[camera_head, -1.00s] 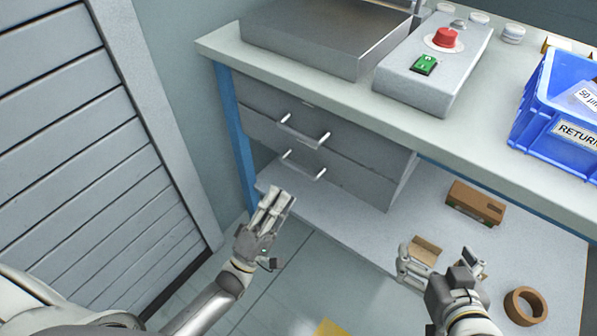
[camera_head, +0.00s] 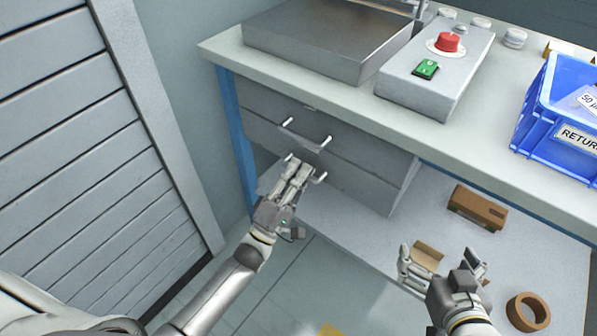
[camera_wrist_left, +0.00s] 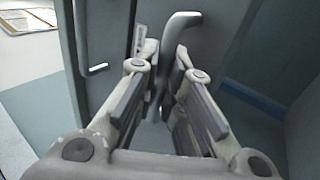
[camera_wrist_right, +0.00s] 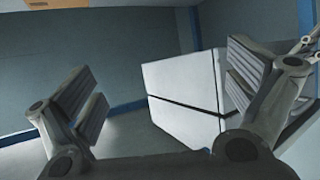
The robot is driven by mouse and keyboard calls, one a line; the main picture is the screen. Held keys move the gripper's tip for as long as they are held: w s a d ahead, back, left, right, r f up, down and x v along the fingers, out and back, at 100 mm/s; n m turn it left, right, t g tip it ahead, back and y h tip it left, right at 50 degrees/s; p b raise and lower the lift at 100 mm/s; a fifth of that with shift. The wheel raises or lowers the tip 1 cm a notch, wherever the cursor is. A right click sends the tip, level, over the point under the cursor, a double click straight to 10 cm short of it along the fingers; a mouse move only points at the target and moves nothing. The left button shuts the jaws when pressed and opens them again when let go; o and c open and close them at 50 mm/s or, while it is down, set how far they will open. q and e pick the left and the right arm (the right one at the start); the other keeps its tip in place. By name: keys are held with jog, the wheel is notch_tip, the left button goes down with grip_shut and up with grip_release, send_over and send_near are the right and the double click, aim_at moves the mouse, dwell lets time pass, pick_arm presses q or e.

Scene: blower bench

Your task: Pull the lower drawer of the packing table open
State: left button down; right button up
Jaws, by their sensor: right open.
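The lower drawer (camera_head: 345,177) is the grey front below the upper drawer (camera_head: 350,145), under the packing table (camera_head: 310,90); both look shut. Its bar handle (camera_head: 320,178) is partly hidden by my left gripper (camera_head: 298,166). In the left wrist view the handle (camera_wrist_left: 181,24) shows between the fingertips of my left gripper (camera_wrist_left: 162,62), which stand apart on either side of it. I cannot tell whether either finger touches it. My right gripper (camera_head: 442,262) is open and empty, low over the bottom shelf; its spread fingers also show in the right wrist view (camera_wrist_right: 165,95).
The upper drawer's handle (camera_head: 325,141) sits just above my left gripper. A brown box (camera_head: 476,207), a cardboard piece (camera_head: 427,256) and a tape roll (camera_head: 527,312) lie on the bottom shelf (camera_head: 350,232). A slatted grey shutter (camera_head: 80,130) stands at left.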

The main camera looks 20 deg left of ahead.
dwell(0.4)
pick_arm(q)
jog(key=shift+s, duration=0.2)
jog(key=s+a+p, duration=0.3)
jog(key=s, duration=0.6)
jog(key=s+a+p, duration=0.3)
jog(key=s+a, duration=0.1)
jog(key=s, duration=0.6)
jog(key=shift+s, duration=0.25)
pick_arm(e)
jog(key=s+d+f+g+h, duration=0.1)
jog(key=s+d+f+g, duration=0.1)
jog(key=s+f+g, duration=0.2)
jog(key=s+d+f+g+h, duration=0.1)
jog(key=s+f+g, duration=0.3)
jog(key=s, duration=0.5)
jog(key=shift+d+f+g, duration=0.25)
jog(key=shift+d+g, duration=0.25)
jog(key=shift+d, duration=0.35)
pick_arm(q)
jog(key=shift+f, duration=0.1)
pick_arm(e)
jog(key=shift+s, duration=0.1)
pick_arm(q)
jog(key=c, duration=1.8)
grip_release()
jog(key=shift+a, duration=0.1)
